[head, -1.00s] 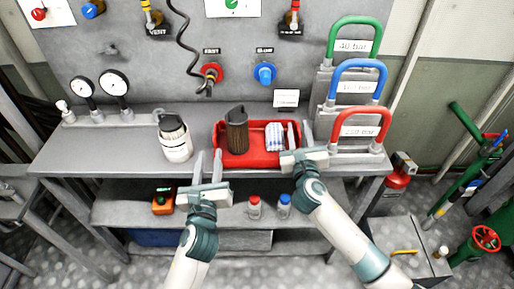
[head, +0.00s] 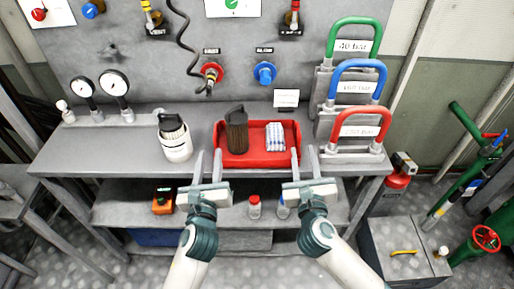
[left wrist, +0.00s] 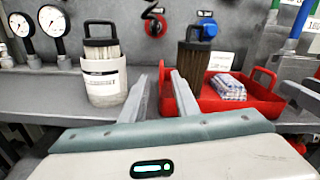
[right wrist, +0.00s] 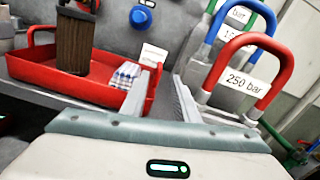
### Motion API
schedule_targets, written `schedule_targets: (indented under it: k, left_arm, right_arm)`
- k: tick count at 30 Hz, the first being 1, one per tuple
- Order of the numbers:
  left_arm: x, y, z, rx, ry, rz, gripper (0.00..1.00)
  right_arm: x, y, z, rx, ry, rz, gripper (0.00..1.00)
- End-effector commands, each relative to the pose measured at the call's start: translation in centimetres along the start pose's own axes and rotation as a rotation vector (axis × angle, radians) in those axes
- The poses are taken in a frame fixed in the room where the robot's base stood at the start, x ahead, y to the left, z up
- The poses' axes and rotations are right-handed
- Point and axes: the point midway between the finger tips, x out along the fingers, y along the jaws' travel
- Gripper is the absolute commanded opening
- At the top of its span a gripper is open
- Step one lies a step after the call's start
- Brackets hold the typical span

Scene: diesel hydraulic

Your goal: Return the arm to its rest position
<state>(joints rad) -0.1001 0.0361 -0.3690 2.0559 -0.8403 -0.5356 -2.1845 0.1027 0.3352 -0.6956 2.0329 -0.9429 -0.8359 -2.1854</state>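My left gripper (head: 207,166) is in front of the bench edge, between the white canister and the red tray. Its fingers are apart with nothing between them, as the left wrist view (left wrist: 165,88) also shows. My right gripper (head: 304,163) is in front of the tray's right end. Its fingers are apart and empty, seen too in the right wrist view (right wrist: 160,100). Both arms come in from the bottom, roughly side by side.
The red tray (head: 258,160) on the bench holds a dark brown filter (head: 237,131) and a striped cloth-like pack (head: 275,137). A white canister (head: 176,148) stands left. Green, blue and red-handled (head: 361,122) blocks stand right. Bottles (head: 254,207) sit on the shelf below.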

Motion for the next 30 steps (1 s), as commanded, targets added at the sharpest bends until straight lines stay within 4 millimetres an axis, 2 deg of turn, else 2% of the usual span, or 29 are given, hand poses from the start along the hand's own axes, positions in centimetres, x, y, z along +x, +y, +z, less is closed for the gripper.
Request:
schedule_targets:
  k: [6, 23, 26, 30]
  left_arm:
    - [0.0, 0.0, 0.0, 0.000, 0.000, 0.000, 0.28]
    - [-0.1, 0.1, -0.1, -0.007, 0.003, 0.002, 0.28]
    - [-0.3, 0.6, -0.4, -0.049, 0.016, 0.014, 0.28]
    - [-1.3, 2.2, -1.6, -0.195, 0.064, 0.063, 0.28]
  right_arm:
    - [-1.3, 0.0, 0.0, 0.000, 0.001, 0.000, 0.28]
    - [-1.4, -0.1, -0.1, 0.009, 0.004, -0.002, 0.28]
    - [-1.6, -0.3, -0.5, 0.056, 0.021, -0.010, 0.28]
    - [-2.5, -1.2, -2.0, 0.224, 0.084, -0.044, 0.28]
